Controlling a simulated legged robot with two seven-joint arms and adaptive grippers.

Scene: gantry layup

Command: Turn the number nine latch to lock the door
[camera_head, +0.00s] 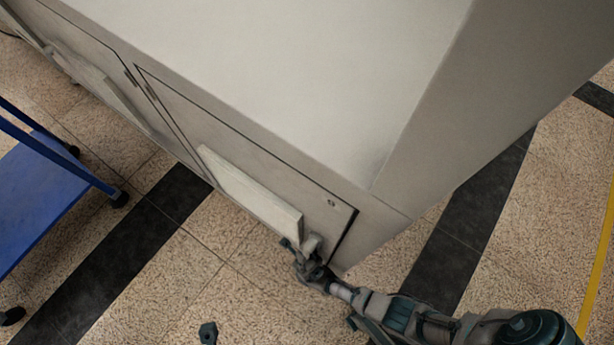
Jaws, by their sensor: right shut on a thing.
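The grey cabinet door (290,170) is at the near right end of the long cabinet side, flush or nearly flush in its frame. A pale raised panel (245,195) stands out from it. My right gripper (302,248) comes in from the lower right and is shut at the lower right corner of this panel. What it grips is mostly covered by the fingers; it is at the place of a latch, but no number can be read. A small dark tip (208,333) at the bottom edge appears to be part of my left gripper; its jaws cannot be made out.
The cabinet's broad top (300,60) fills the upper middle. More door panels (85,65) run along its side to the upper left. A blue cart (45,190) on casters stands at the left. Speckled floor with dark bands is clear between cart and cabinet.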

